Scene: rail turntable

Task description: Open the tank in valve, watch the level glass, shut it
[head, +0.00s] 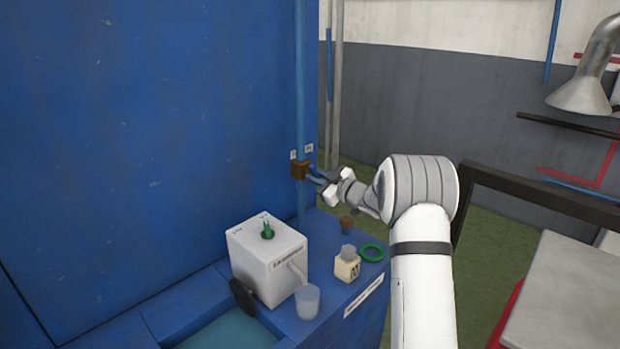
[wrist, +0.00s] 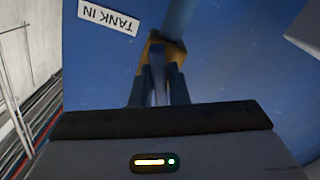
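The tank in valve (head: 300,170) is a small brass body on a vertical blue pipe (head: 301,90) against the blue tank wall. Two small white labels flank it. In the wrist view, the valve (wrist: 153,48) sits straight ahead, beside an upside-down label (wrist: 108,15) reading "TANK IN". My gripper (head: 317,176) is at the valve, coming from the right. In the wrist view, my gripper's dark fingers (wrist: 159,80) stand close on either side of the thin valve handle and look shut on it. The fingers hide part of the handle. I cannot make out a level glass.
Below on the blue bench (head: 215,287) stand a white box (head: 268,262) with a green knob, a clear cup (head: 307,301), a lettered block (head: 347,267), a green ring (head: 371,253) and a brown piece (head: 347,224). A grey table (head: 570,295) stands at right.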

